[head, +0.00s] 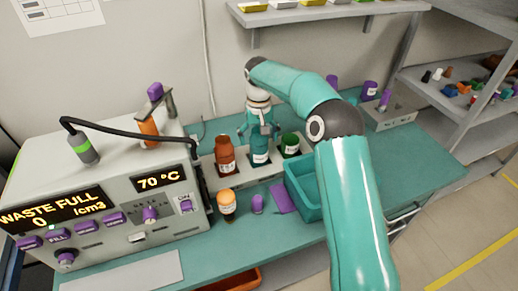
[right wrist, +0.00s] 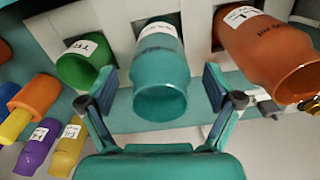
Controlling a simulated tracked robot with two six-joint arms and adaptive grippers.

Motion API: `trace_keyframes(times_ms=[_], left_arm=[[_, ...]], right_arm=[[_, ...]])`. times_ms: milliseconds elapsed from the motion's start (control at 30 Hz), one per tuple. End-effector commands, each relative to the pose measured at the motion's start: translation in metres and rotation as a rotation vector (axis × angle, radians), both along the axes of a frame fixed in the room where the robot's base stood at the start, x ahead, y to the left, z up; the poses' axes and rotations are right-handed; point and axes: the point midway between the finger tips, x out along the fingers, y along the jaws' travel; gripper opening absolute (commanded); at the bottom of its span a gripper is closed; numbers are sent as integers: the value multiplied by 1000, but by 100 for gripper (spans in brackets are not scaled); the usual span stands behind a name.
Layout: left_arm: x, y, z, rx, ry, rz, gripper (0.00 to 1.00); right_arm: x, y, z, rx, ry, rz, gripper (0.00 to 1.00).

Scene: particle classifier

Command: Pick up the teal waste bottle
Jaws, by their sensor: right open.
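The teal waste bottle (head: 260,157) stands in a pale rack between a red-brown bottle (head: 225,153) and a green bottle (head: 291,146). My right gripper (head: 259,132) is above the teal bottle, pointing down. In the right wrist view the teal bottle (right wrist: 160,85) lies between the open fingers of the right gripper (right wrist: 158,90), with a visible gap on each side. The green bottle (right wrist: 84,65) and the orange-brown bottle (right wrist: 268,55) flank it there. My left gripper is not in view.
The pale rack (head: 208,172) sits on a teal bench. A teal bin (head: 305,205) stands to its right, and a grey machine (head: 110,180) with displays to its left.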

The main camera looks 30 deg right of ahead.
Motion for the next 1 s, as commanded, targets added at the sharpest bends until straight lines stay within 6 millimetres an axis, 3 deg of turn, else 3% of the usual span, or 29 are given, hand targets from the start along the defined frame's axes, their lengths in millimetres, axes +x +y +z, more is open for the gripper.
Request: trace_keyframes(times_ms=[200, 733, 1000], left_arm=[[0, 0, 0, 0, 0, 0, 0], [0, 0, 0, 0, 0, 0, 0], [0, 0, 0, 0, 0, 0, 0]], right_arm=[[0, 0, 0, 0, 0, 0, 89], [0, 0, 0, 0, -1, 1, 1], [1, 0, 1, -1, -2, 1, 0]])
